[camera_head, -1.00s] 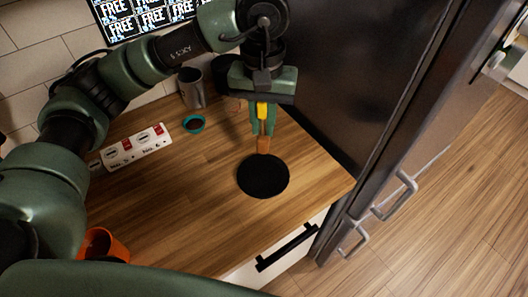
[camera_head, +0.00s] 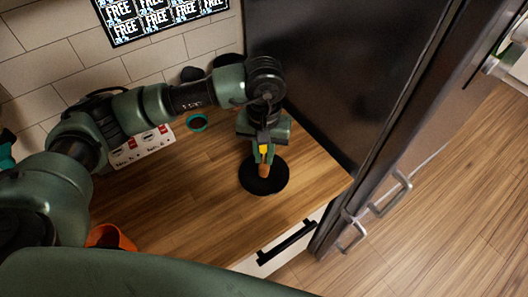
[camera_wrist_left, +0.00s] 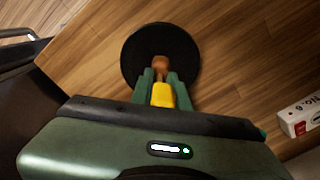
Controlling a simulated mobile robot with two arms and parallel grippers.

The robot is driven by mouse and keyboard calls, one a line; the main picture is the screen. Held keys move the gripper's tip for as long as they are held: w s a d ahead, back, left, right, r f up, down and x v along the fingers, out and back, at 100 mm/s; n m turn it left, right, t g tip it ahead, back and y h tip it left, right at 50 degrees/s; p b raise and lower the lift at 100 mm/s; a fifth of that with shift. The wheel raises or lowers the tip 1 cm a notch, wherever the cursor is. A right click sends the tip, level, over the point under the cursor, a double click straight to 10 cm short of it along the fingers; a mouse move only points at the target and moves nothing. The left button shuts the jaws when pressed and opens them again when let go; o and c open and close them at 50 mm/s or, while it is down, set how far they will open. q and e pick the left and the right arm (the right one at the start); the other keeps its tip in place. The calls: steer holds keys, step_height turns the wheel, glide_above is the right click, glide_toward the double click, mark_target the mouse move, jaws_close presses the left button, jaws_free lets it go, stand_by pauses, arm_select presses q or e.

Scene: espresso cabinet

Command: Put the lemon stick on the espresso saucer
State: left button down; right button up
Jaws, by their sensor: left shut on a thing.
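The espresso saucer (camera_head: 250,182) is a black round disc flat on the wooden counter; it also shows in the wrist view (camera_wrist_left: 137,58). My left gripper (camera_head: 263,164) points down over it, its green fingers shut on the lemon stick (camera_head: 264,171). In the wrist view the stick's orange-brown end (camera_wrist_left: 160,62) sticks out beyond the fingertips, over the saucer. A yellow piece (camera_wrist_left: 162,95) shows between the fingers, in line with it. I cannot tell whether the stick touches the saucer. My right gripper is not in view.
A white box-like strip with red marks (camera_head: 142,148) and a small teal-rimmed round thing (camera_head: 197,123) lie further back. An orange cup (camera_head: 108,237) stands at the front left. A tall dark cabinet side (camera_head: 330,70) rises at the right. Counter left of the saucer is bare.

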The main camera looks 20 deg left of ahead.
arm_select(q)
steer(key=shift+f, duration=0.15)
steer(key=c, duration=1.4)
jaws_free()
steer(key=shift+o, duration=0.2)
steer(key=shift+r, duration=0.3)
step_height(320, 180, up, 11)
steer(key=b, duration=0.4)
steer(key=shift+w+f, duration=0.1)
steer(key=shift+f, duration=0.05)
steer(key=shift+r, duration=0.55)
